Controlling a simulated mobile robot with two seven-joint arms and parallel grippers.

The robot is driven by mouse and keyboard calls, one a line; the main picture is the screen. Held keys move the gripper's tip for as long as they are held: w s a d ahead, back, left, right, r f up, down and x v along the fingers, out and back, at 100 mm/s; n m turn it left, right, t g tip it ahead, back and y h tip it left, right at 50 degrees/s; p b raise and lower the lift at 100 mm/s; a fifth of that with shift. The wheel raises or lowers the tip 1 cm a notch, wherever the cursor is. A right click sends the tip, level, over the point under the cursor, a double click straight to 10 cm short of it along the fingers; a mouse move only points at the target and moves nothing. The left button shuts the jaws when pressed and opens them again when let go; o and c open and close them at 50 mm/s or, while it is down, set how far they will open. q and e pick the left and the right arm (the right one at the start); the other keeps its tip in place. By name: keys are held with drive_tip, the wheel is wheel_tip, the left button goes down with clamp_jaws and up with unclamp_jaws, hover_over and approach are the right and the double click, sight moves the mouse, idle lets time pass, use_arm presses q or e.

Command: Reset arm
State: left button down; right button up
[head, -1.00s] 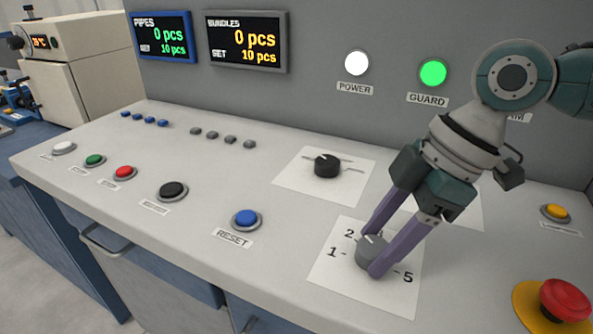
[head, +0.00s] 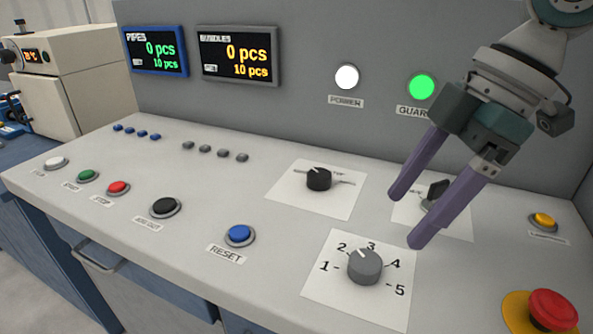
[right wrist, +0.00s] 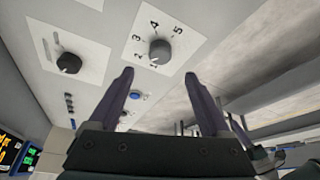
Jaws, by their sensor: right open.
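My right gripper (head: 407,219) is open and empty above the control panel (head: 262,160), up and to the right of the grey numbered knob (head: 365,267). The knob sits on a white plate marked 1 to 5, and its pointer line aims up-left, between 2 and 3. In the right wrist view, the two purple fingers (right wrist: 160,82) are spread apart with nothing between them, and the knob (right wrist: 159,51) shows beyond them. My left gripper is not in view.
A black selector (head: 318,178) is left of the fingers, and another dark switch (head: 436,193) is partly hidden behind them. A red emergency button (head: 553,308) is at the lower right. The blue RESET button (head: 239,234) and several other buttons line the left. Two displays (head: 240,53) hang behind.

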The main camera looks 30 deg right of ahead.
drive_tip(key=shift+s+d+r, duration=0.1)
drive_tip(key=shift+d+r, duration=0.1)
drive_tip(key=shift+r, duration=0.3)
